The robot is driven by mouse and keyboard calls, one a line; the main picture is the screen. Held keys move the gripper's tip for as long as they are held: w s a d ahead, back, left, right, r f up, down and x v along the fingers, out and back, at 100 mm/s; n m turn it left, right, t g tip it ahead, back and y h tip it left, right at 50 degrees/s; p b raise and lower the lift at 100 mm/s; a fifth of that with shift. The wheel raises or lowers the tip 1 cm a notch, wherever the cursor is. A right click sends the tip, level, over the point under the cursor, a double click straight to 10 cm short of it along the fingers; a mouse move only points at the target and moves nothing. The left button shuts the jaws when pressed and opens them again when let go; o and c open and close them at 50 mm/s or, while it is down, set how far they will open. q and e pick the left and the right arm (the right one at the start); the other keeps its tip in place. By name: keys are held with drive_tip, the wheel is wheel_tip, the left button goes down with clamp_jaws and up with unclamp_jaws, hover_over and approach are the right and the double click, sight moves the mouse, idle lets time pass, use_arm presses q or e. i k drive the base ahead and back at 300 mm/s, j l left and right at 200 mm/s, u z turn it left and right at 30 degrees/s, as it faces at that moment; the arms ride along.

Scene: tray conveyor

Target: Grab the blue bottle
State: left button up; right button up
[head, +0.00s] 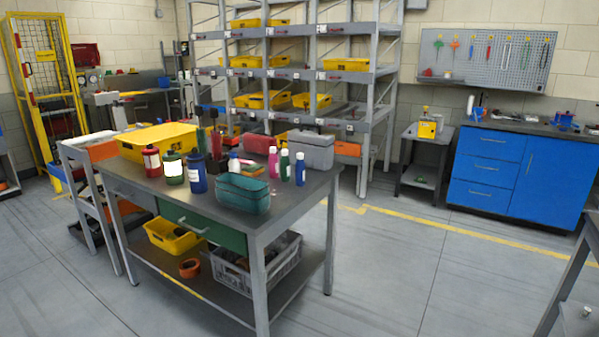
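A small blue bottle (300,171) with a white label band stands upright near the right end of the grey metal workbench (305,205). A green bottle (284,167) and a pink bottle (273,163) stand close to its left. A larger dark blue container (197,181) stands farther left on the bench; its exact kind is hard to tell. Neither of my grippers shows in the head view.
A teal pouch (242,194) lies in front of the bottles. A grey case (311,151) and a red case (259,144) sit behind them. A yellow bin (160,138) stands at the bench's left. The floor (400,260) right of the bench is clear.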

sight(301, 163)
drive_tip(key=i+l, duration=0.25)
drive_tip(key=i, duration=0.25)
drive_tip(key=i+l, duration=0.2)
drive_tip(key=i, duration=0.3)
drive_tip(key=i+l, duration=0.25)
drive_tip(key=i, duration=0.2)
